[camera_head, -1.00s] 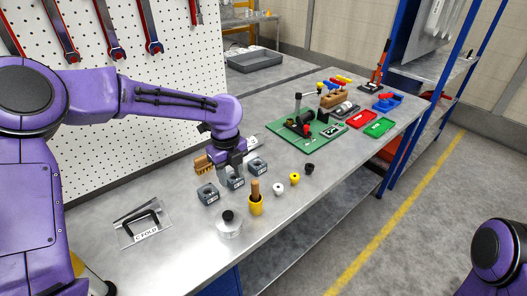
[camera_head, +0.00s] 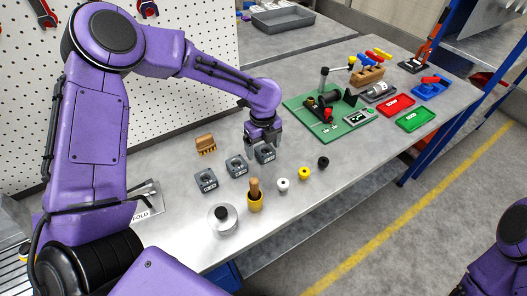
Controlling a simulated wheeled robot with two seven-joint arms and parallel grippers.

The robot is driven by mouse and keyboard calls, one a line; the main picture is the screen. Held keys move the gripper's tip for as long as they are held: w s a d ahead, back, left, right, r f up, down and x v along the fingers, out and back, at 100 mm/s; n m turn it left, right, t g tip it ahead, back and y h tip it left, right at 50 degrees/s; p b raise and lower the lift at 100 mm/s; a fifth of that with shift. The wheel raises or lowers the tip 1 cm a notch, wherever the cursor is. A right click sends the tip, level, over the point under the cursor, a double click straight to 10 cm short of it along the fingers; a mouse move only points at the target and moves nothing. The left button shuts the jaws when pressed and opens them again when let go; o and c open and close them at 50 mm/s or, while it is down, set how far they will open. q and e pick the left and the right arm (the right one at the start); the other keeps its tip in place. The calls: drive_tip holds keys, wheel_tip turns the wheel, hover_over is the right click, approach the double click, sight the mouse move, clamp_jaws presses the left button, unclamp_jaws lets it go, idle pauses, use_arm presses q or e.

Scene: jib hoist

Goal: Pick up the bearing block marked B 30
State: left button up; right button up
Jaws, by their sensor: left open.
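Three grey bearing blocks stand in a slanting row on the metal bench: a left one (camera_head: 206,181), a middle one (camera_head: 237,166) and a right one (camera_head: 265,154). Each has a small pale label on its front, too small to read, so I cannot tell which is B 30. My left gripper (camera_head: 263,142) points down, open, right at the top of the right block. It hides part of that block's back, and I cannot tell whether the fingers touch it. My right gripper is out of view; only a purple part of me shows at the lower right.
A wooden brush (camera_head: 206,143) lies behind the blocks. A green board (camera_head: 328,115) with a fixture lies to the right.

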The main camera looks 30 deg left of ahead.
sight(265, 152)
use_arm(q)
drive_tip(key=f, duration=0.1)
drive_tip(key=w+f, duration=0.2)
drive_tip(key=shift+f, duration=0.35)
drive_tip(key=shift+s+r, duration=0.15)
drive_tip(key=shift+s, duration=0.15)
drive_tip(key=shift+s+r, duration=0.15)
drive_tip(key=shift+s, duration=0.1)
drive_tip(key=shift+c, duration=1)
drive_tip(key=shift+w, duration=0.1)
drive_tip(key=c, duration=1.3)
drive_tip(key=shift+o, duration=0.2)
